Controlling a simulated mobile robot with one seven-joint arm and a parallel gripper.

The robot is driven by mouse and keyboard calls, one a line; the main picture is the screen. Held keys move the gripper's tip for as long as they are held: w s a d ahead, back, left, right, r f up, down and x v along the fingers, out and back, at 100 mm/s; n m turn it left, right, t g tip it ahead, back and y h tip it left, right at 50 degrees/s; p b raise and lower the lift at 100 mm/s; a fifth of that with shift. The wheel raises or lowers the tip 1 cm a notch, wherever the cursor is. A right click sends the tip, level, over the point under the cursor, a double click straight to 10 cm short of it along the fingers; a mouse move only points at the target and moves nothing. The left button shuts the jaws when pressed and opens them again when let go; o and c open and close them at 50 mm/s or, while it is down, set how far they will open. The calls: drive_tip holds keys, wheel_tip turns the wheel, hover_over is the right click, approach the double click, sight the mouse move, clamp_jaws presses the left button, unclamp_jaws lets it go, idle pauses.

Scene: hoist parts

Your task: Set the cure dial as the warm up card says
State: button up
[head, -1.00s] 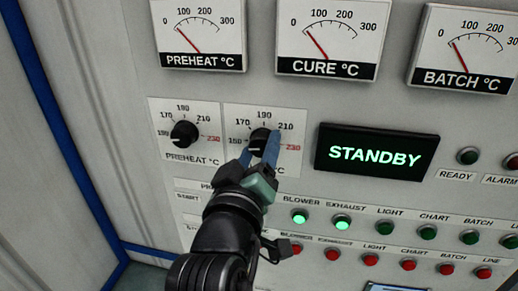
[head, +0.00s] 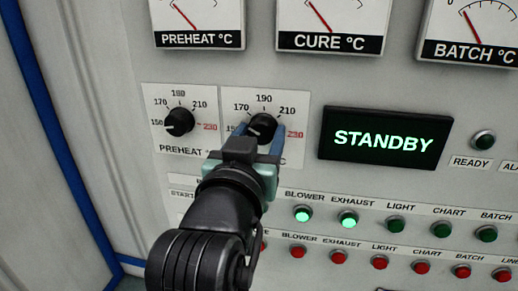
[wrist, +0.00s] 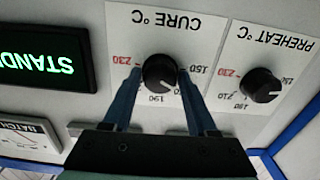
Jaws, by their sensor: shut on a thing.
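The cure dial (head: 264,127) is a black round knob on a white plate marked 150 to 230, with 230 in red. It also shows upside down in the wrist view (wrist: 160,73). My gripper (head: 259,130) has its two blue fingers shut on the sides of this knob; the fingers (wrist: 160,75) flank it in the wrist view. The knob's white mark is small and partly unclear; in the wrist view it seems to lie between the 190 and 150 labels. The cure gauge (head: 330,40) is cut off at the top. No warm up card shows.
The preheat dial (head: 179,121) sits close to the left, its mark near 150. A STANDBY display (head: 386,140) is to the right. Below are rows of green (head: 396,223) and red (head: 380,262) buttons; the blower and exhaust green ones are lit.

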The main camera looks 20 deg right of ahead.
drive_tip(key=m+b, duration=0.5)
drive_tip(key=m, duration=0.1)
drive_tip(key=shift+f, duration=0.2)
drive_tip(key=m+b, duration=0.3)
drive_tip(key=m, duration=0.3)
drive_tip(key=shift+b, duration=0.3)
drive_tip(key=shift+r, duration=0.1)
drive_tip(key=o, duration=1.3)
drive_tip(key=shift+m, duration=0.3)
drive_tip(key=shift+c, duration=0.2)
drive_tip(key=b+v, duration=0.2)
drive_tip(key=v, duration=1.1)
drive_tip(key=shift+b, duration=0.4)
